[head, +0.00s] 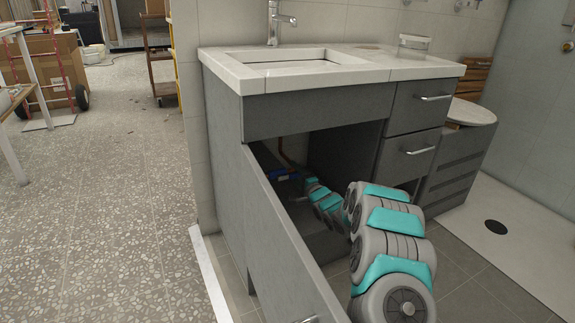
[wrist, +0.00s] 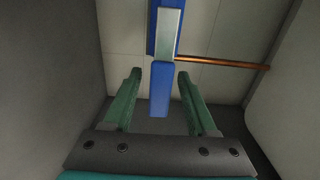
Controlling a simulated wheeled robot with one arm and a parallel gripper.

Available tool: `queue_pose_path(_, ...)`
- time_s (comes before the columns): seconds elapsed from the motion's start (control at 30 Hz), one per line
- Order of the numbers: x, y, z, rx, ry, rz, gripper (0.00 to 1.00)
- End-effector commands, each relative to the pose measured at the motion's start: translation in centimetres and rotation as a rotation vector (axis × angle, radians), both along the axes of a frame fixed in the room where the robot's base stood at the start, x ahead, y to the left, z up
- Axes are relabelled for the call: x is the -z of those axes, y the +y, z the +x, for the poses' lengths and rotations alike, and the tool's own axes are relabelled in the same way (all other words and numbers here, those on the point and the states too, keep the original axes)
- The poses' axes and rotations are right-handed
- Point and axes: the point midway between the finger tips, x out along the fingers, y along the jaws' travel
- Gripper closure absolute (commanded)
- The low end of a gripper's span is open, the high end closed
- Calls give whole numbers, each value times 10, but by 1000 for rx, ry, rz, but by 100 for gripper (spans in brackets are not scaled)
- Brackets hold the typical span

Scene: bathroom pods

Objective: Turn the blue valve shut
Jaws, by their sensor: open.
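The blue valve (wrist: 160,88) is in the upper middle of the wrist view, a blue handle with a pale light-coloured face above it. Its lower end lies between the two green fingers of my gripper (wrist: 160,100). The fingers are apart, with a gap on each side of the blue handle, so nothing is gripped. In the head view a small bit of the blue valve (head: 287,176) shows inside the open cabinet under the sink. My arm reaches into the cabinet there, and my gripper is hidden or too small to make out.
A copper pipe (wrist: 225,63) runs sideways right of the valve. Grey cabinet walls stand close on both sides. The grey cabinet door (head: 280,246) hangs open left of my arm, and the drawers (head: 407,157) are to the right. The sink counter (head: 310,69) is above.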

Motion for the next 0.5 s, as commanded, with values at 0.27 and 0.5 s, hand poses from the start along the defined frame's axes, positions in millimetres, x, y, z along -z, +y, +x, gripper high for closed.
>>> queue_pose_path(0.27,-1,9,12,0,0,1,43)
queue_pose_path(0.5,-1,9,13,1,0,2,43)
